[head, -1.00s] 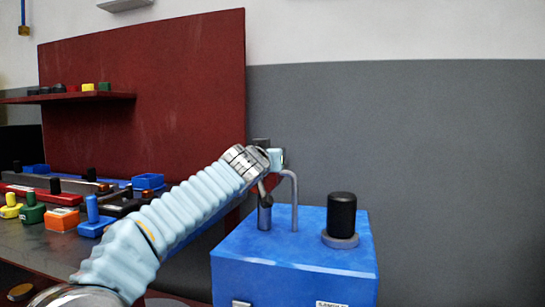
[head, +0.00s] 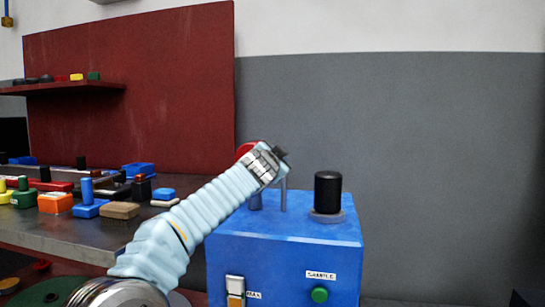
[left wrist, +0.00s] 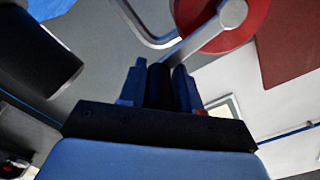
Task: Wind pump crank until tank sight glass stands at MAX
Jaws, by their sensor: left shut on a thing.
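The blue pump tank (head: 262,262) stands right of the bench. A sight glass (head: 235,286) on its front shows a pale upper part and orange lower down, beside a partly cut-off label (head: 254,295) that seems to read MAX. The red crank wheel (head: 247,149) is partly hidden behind my left gripper (head: 279,153). In the left wrist view, my left gripper (left wrist: 159,88) is shut on the black crank handle (left wrist: 159,82). A metal crank arm (left wrist: 195,40) runs from there to the red wheel (left wrist: 232,25). My right gripper is not in view.
A black cylinder (head: 327,192) stands on the tank top. A green button (head: 319,295) under a SAMPLE label is on the front. The bench (head: 80,238) at left holds several coloured blocks. A dark red panel (head: 130,100) stands behind; free space lies right.

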